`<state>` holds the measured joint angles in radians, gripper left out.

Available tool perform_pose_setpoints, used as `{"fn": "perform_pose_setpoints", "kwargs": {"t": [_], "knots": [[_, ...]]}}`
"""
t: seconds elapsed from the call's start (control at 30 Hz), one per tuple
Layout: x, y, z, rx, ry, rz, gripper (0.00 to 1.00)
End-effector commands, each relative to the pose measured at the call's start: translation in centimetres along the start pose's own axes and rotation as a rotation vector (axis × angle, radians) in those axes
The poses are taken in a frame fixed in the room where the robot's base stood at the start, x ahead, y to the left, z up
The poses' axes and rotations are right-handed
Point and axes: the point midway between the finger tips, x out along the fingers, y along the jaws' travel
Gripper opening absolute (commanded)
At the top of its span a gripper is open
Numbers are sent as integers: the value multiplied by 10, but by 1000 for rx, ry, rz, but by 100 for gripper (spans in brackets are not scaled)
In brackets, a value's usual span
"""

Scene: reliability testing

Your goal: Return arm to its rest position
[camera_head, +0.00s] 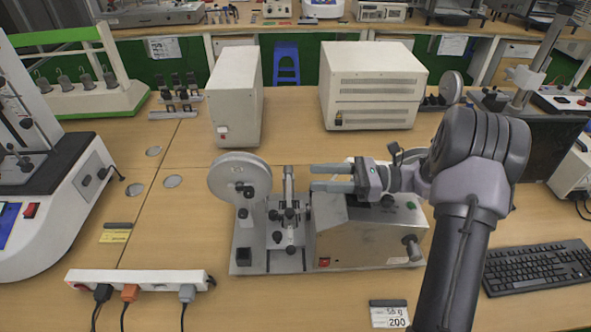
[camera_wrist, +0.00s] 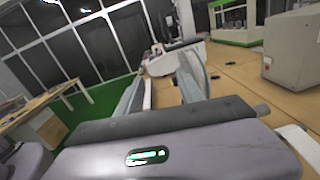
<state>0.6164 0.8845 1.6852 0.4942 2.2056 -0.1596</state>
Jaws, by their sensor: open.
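My gripper (camera_head: 312,178) is at the end of my grey arm, which comes in from the right in the head view. Its two fingers point left, with a gap between them and nothing held. It appears just above or in front of the top of a metal testing machine (camera_head: 370,240) with a round disc (camera_head: 240,178) at its left. I cannot tell the exact height between them. In the wrist view, my gripper (camera_wrist: 165,70) shows its two fingers spread apart, pointing away over the table.
Two beige cabinets (camera_head: 236,95) (camera_head: 372,85) stand behind the machine. A power strip (camera_head: 138,279) lies at front left, a keyboard (camera_head: 538,268) at right. A large white machine (camera_head: 45,190) stands at far left. The tabletop (camera_head: 170,225) left of the disc is mostly clear.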

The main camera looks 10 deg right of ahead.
Motion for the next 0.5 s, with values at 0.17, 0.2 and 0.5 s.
{"fn": "perform_pose_setpoints", "kwargs": {"t": [0.17, 0.2, 0.5], "knots": [[-13, 0, 0, -1, 0, 0, 45], [-13, 0, 0, -1, 0, 0, 45], [-12, 0, 0, -1, 0, 0, 45]]}}
